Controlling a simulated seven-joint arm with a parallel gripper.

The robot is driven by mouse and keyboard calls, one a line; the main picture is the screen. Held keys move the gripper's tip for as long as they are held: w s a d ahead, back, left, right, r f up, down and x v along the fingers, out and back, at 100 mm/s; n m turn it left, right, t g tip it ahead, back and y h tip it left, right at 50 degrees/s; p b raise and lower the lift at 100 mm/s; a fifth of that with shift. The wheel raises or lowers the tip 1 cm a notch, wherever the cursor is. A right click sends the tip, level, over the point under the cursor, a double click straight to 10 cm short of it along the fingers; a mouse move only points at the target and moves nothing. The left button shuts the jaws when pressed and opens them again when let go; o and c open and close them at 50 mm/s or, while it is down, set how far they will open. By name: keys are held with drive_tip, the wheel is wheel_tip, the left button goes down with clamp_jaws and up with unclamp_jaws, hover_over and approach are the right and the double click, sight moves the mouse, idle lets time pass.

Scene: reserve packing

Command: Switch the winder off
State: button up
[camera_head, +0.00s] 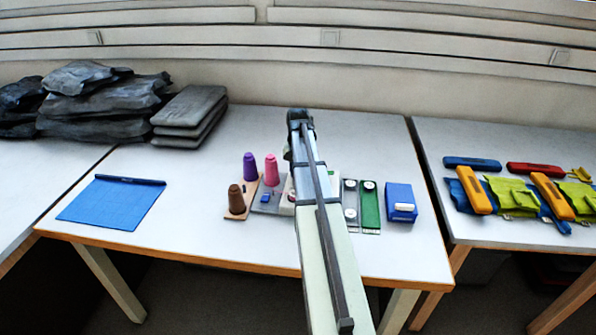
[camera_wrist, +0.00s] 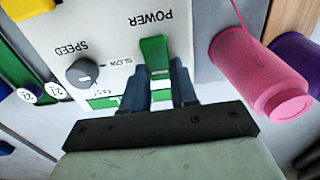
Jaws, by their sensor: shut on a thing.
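In the wrist view, the winder's white panel (camera_wrist: 105,30) appears upside down, with the words POWER and SPEED. A green power switch (camera_wrist: 153,52) stands under the POWER label. My gripper (camera_wrist: 160,85) has its two dark fingers on either side of this switch and is shut on it. A dark round speed knob (camera_wrist: 82,73) sits beside it, near the word SLOW. In the head view my arm hides the gripper and most of the winder; part of its grey base (camera_head: 268,205) shows left of the arm.
A pink cone (camera_wrist: 262,75) stands close beside the gripper, with a purple one (camera_wrist: 300,60) beyond. In the head view a brown cone (camera_head: 236,198) stands left. A blue box (camera_head: 401,202) is right of the arm. A blue mat (camera_head: 112,205) lies left; the table between is clear.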

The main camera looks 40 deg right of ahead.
clamp_jaws()
drive_tip(key=shift+s+a+r+t+h, duration=0.1)
drive_tip(key=shift+s+a+t+h, duration=0.3)
drive_tip(key=shift+t+h, duration=0.2)
drive_tip(key=shift+s+a+t+h, duration=0.1)
drive_tip(key=shift+s+t+h, duration=0.05)
drive_tip(key=shift+t+h, duration=0.65)
drive_tip(key=shift+r+t+h, duration=0.1)
drive_tip(key=shift+t+h, duration=0.4)
drive_tip(key=o, duration=0.6)
unclamp_jaws()
drive_tip(key=shift+r, duration=0.1)
drive_tip(key=v, duration=1.3)
drive_tip(key=shift+a+r, duration=0.1)
drive_tip(key=shift+r, duration=0.2)
